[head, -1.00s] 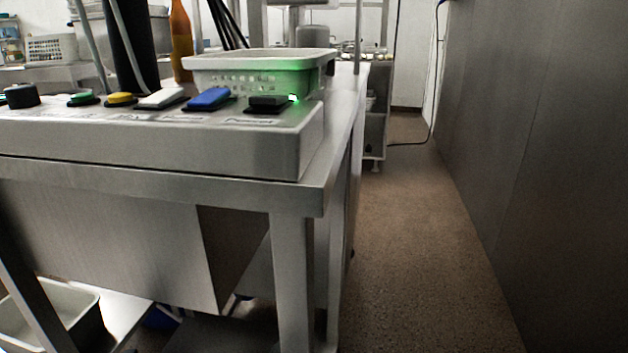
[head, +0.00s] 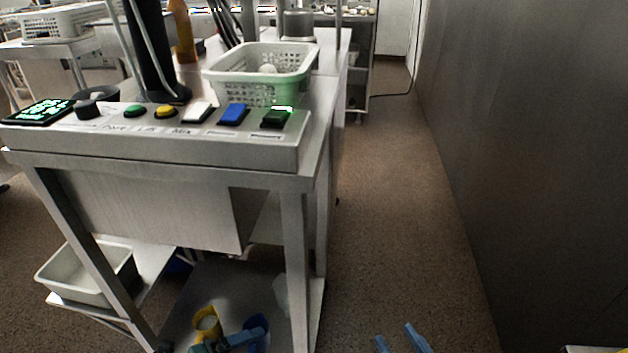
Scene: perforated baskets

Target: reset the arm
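My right gripper (head: 397,335) shows at the bottom edge, right of centre. Its two blue fingers are apart with only floor between them, and it touches nothing. A light blue shape (head: 228,342) at the bottom, left of centre, looks like part of my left gripper. It overlaps the view of the cart's lower shelf, and its fingers cannot be made out clearly.
A metal cart (head: 170,150) with coloured buttons stands ahead on the left. A perforated basket (head: 232,92) is on top. A grey bin (head: 75,285) and a yellow cup (head: 207,322) are lower down. The floor aisle (head: 385,200) beside the dark wall (head: 530,170) is clear.

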